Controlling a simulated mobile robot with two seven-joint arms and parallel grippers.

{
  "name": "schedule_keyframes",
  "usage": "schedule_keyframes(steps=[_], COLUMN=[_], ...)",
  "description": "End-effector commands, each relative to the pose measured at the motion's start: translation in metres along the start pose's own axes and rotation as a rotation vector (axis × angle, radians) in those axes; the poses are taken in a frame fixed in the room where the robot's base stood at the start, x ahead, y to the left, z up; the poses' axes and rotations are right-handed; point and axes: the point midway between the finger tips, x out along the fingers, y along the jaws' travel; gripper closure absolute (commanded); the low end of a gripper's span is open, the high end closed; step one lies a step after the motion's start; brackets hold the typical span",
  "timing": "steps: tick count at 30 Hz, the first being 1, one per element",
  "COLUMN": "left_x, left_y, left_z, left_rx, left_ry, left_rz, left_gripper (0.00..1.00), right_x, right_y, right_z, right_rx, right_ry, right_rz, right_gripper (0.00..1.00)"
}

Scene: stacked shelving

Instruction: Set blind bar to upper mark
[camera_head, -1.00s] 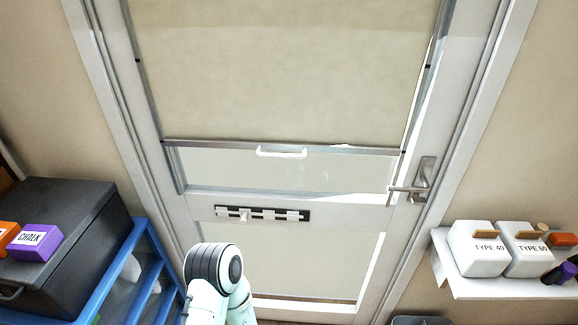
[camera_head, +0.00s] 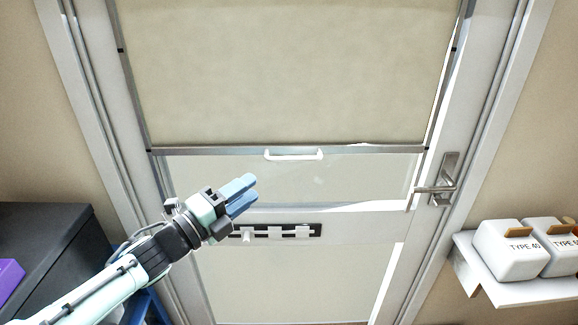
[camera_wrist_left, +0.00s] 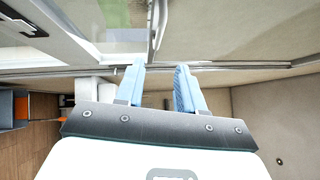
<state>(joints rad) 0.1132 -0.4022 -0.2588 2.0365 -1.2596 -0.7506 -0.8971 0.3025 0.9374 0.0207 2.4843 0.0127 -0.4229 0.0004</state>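The beige blind (camera_head: 285,75) hangs over the upper part of the door, with a grey blind bar (camera_head: 210,151) along its lower edge. A white handle (camera_head: 293,155) sits at the bar's middle. Small dark marks show on the side rails: an upper pair, left (camera_head: 120,50) and right (camera_head: 453,48), and a lower pair level with the bar. My left gripper (camera_head: 248,190), with blue fingers, is below and left of the handle, apart from it. In the left wrist view its fingers (camera_wrist_left: 158,72) are spread with nothing between them. My right gripper is not seen.
A black panel with white sliders (camera_head: 275,232) is on the door below my left gripper. A door handle (camera_head: 437,188) sticks out at right. A white shelf (camera_head: 510,290) with labelled containers is at lower right, a dark box (camera_head: 45,240) at lower left.

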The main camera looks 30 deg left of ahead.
Motion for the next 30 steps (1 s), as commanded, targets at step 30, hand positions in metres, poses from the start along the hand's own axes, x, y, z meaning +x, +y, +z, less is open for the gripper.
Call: schedule_keyframes(steps=[30], left_x=[0.125], left_y=[0.002], left_z=[0.0], left_rx=[-0.007], left_ry=[-0.001], left_rz=[0.003], left_gripper=[0.62], right_x=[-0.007], right_y=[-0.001], right_z=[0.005], right_rx=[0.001], right_ry=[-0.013], right_rz=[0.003], right_gripper=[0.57])
